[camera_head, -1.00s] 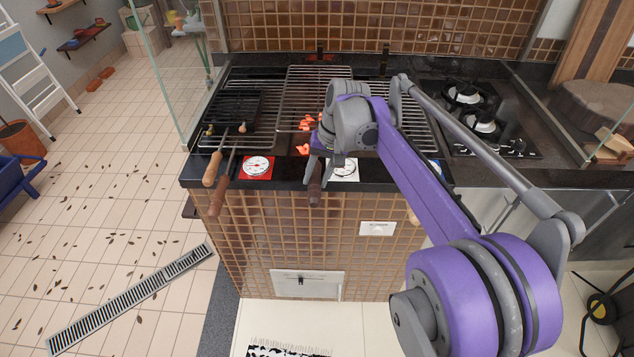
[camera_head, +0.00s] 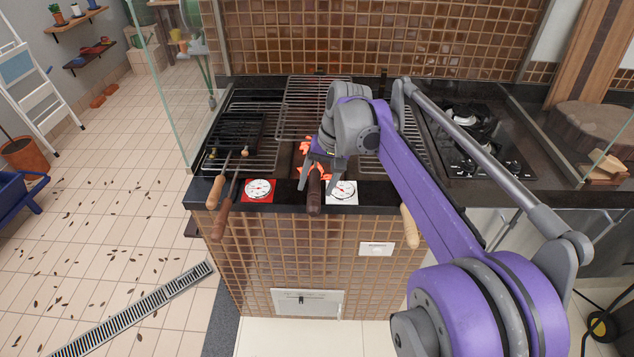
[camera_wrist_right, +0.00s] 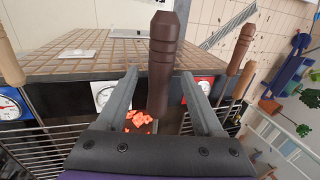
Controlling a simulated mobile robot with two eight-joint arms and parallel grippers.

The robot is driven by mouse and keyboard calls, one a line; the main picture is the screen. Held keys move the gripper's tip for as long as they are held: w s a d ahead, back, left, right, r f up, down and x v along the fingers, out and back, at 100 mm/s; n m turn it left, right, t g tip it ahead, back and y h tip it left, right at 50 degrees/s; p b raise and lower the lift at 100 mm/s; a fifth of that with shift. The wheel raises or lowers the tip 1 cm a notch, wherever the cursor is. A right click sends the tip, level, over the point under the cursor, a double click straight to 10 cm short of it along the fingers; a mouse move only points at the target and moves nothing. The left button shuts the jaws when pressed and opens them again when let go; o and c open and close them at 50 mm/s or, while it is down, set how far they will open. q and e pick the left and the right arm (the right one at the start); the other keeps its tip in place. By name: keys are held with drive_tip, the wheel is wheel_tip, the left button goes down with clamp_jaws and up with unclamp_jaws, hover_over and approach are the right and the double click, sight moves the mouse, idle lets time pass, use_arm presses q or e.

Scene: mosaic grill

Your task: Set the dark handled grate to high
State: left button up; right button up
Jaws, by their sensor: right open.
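A wire grate (camera_head: 312,95) sits raised over the middle of the grill in the head view. Its dark brown handle (camera_head: 314,196) sticks out past the counter's front edge. My right gripper (camera_head: 314,180) is open at this handle. In the right wrist view the dark handle (camera_wrist_right: 164,60) runs between the two spread fingers of my right gripper (camera_wrist_right: 160,90), with a gap visible on each side. Part of the grate is hidden behind my right arm. My left gripper is not in view.
Glowing coals (camera_head: 306,146) lie under the grate. A dark grill basket (camera_head: 238,137) stands at left, with a light handle (camera_head: 215,191) and a brown handle (camera_head: 225,218) nearby. Another light wooden handle (camera_head: 410,226) is at right. Red and white dials (camera_head: 258,189) line the front ledge.

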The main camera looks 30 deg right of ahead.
sight(313, 214)
drive_tip(key=v, duration=1)
drive_tip(key=shift+r+p, duration=0.35)
drive_tip(key=shift+r, duration=0.05)
drive_tip(key=s+a+f+n, duration=0.1)
drive_tip(key=s+a+f, duration=0.1)
drive_tip(key=f, duration=0.1)
drive_tip(key=s+a+f+n+t+h, duration=0.1)
drive_tip(key=s+a+f, duration=0.1)
drive_tip(key=s+a, duration=0.1)
drive_tip(key=s+a+f+n, duration=0.1)
drive_tip(key=s+a+f, duration=0.1)
drive_tip(key=a+f, duration=0.1)
drive_tip(key=shift+s+a+f+t+h, duration=0.1)
drive_tip(key=shift+s+f+t+h, duration=0.2)
drive_tip(key=shift+f+h, duration=0.1)
drive_tip(key=s+a+f+n+t, duration=0.2)
drive_tip(key=s+a+f, duration=0.3)
drive_tip(key=s+f, duration=0.5)
wheel_tip(313, 214, down, 3)
drive_tip(key=shift+r+n+t+h, duration=0.15)
drive_tip(key=shift+n+t+h, duration=0.25)
drive_tip(key=shift+n, duration=0.3)
